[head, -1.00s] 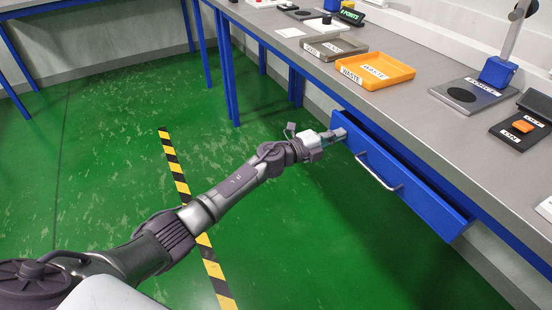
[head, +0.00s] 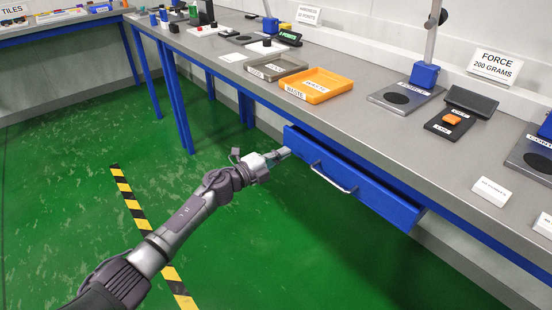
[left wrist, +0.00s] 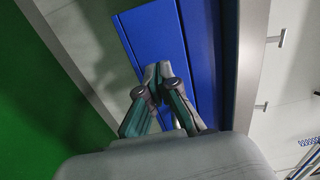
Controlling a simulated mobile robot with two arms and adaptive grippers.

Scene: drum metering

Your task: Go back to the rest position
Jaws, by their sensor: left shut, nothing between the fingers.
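My left gripper (head: 284,153) is shut and empty at the end of my outstretched left arm. In the head view it is close to the left end of the blue drawer (head: 375,196) under the bench; I cannot tell whether it touches. In the left wrist view the closed fingertips (left wrist: 159,72) show against the drawer's blue surface (left wrist: 160,40). The drawer stands partly out from the bench, and its bar handle (head: 332,178) is right of the gripper. My right gripper is not in view.
The grey bench (head: 400,130) carries an orange waste tray (head: 318,86), a grey tray (head: 276,67), a stand with a blue block (head: 424,75) and a scale with an orange piece (head: 452,120). Green floor with a striped line (head: 128,200) is open to the left.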

